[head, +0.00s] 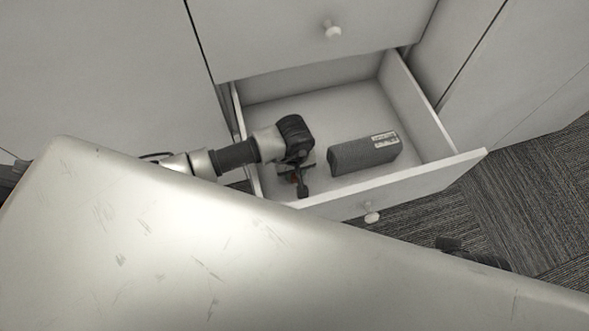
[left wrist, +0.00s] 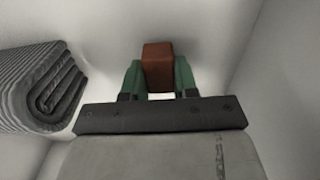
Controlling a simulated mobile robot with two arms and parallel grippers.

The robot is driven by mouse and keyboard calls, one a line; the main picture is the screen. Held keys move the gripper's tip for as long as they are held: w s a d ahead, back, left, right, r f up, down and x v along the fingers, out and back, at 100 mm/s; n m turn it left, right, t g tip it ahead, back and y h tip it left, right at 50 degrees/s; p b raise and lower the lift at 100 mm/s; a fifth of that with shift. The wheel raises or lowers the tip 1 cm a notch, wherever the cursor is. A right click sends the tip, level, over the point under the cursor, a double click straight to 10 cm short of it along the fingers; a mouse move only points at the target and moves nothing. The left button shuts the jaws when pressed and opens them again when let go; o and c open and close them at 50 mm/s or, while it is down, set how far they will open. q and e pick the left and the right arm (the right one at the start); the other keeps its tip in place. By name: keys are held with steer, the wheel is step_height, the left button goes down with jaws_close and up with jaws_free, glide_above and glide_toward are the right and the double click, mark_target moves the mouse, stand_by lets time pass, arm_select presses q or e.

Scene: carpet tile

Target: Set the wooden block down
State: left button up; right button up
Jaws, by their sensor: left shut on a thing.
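My left gripper (head: 296,182) reaches down into the open drawer (head: 428,176), near its left front corner. In the left wrist view its green fingers (left wrist: 158,80) are shut on the reddish-brown wooden block (left wrist: 158,62), one finger on each side. In the head view the block is mostly hidden by the gripper. I cannot tell whether the block touches the drawer floor.
A folded grey ribbed cloth (head: 362,153) with a pale label lies in the drawer, right of my left gripper; it also shows in the left wrist view (left wrist: 40,88). The drawer floor behind it is clear. A closed drawer with a round knob (head: 333,30) is above.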

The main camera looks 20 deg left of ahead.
arm_select(q)
steer(key=shift+f, duration=0.4)
steer(key=shift+f, duration=0.2)
steer(key=o, duration=0.9)
steer(key=shift+r, duration=0.1)
